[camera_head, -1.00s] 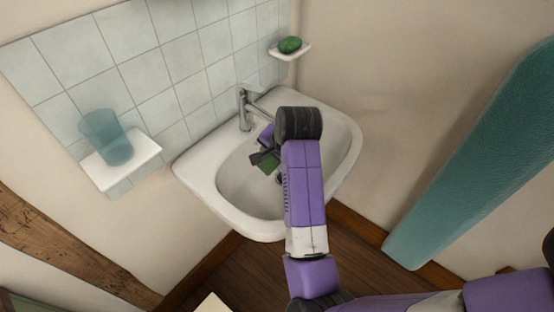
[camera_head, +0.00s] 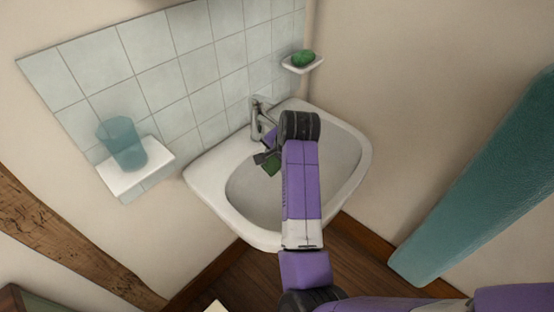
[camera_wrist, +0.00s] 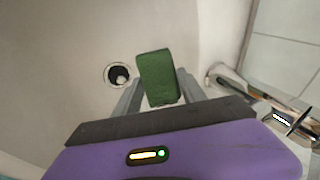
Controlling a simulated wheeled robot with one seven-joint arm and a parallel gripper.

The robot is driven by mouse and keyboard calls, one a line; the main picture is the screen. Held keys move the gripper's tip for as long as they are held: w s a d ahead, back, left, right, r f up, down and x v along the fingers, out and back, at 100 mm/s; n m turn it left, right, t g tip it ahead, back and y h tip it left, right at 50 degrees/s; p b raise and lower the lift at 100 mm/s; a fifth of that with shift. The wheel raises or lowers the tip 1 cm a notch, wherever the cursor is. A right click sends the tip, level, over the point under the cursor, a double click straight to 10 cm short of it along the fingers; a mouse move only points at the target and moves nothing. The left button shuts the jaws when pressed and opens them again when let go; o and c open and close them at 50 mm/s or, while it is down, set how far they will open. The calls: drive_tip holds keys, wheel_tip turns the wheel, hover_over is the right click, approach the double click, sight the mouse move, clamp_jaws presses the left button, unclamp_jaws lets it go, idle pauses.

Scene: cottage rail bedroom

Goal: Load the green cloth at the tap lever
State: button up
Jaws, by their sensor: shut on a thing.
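The green cloth (camera_wrist: 158,78) is a small folded green block. My gripper (camera_wrist: 158,95) is shut on it, with one grey finger on each side. In the head view the cloth (camera_head: 271,166) shows at the tip of my gripper (camera_head: 266,159), over the left part of the basin near the tap. The chrome tap (camera_head: 258,118) stands at the back of the sink. It also shows at the right of the wrist view (camera_wrist: 285,118), apart from the cloth. My arm hides part of the tap spout and basin.
The white sink (camera_head: 215,190) has an open drain (camera_wrist: 118,75) in the wrist view. A teal tumbler (camera_head: 122,143) stands on a white shelf (camera_head: 150,172) at left. A green soap (camera_head: 303,58) lies on a small dish (camera_head: 314,66). A teal panel (camera_head: 480,180) stands at right.

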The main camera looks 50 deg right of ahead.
drive_tip(key=s+a+b, duration=0.2)
drive_tip(key=s+a, duration=0.1)
drive_tip(key=s, duration=0.4)
drive_tip(key=shift+s, duration=0.2)
idle(0.6)
drive_tip(key=shift+a, duration=0.1)
idle(1.1)
drive_tip(key=s+a+r, duration=0.2)
drive_tip(key=s+r, duration=0.2)
drive_tip(key=shift+s, duration=0.25)
idle(0.3)
drive_tip(key=shift+r, duration=0.1)
idle(0.6)
